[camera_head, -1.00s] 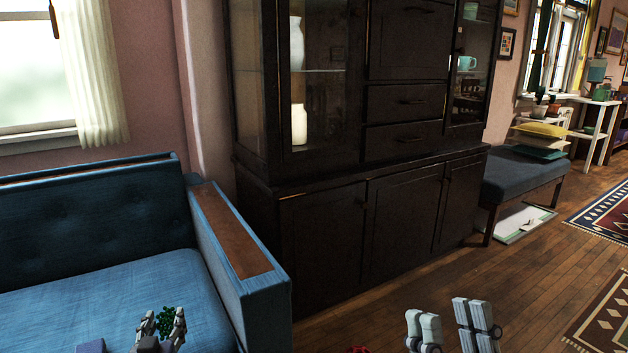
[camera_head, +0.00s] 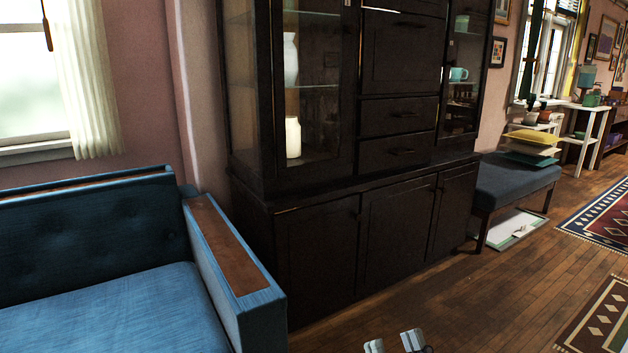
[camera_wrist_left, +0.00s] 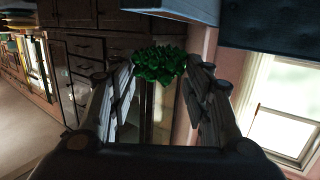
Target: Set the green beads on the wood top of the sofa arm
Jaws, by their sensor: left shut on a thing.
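The green beads (camera_wrist_left: 159,65) are a bunched green cluster between the fingertips of my left gripper (camera_wrist_left: 160,80) in the left wrist view. That gripper is shut on them; it is out of the head view. The wood top (camera_head: 222,247) is a brown strip along the blue sofa arm (camera_head: 262,312) in the head view, and its visible surface is bare. My right gripper (camera_head: 394,343) shows only its fingertips at the bottom edge of the head view. They stand apart with nothing seen between them.
The blue sofa seat (camera_head: 120,310) is empty where it shows. A dark cabinet (camera_head: 315,250) with glass doors stands close behind and right of the sofa arm. A blue bench (camera_head: 515,180) is farther right. The wood floor (camera_head: 470,300) in front of the cabinet is clear.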

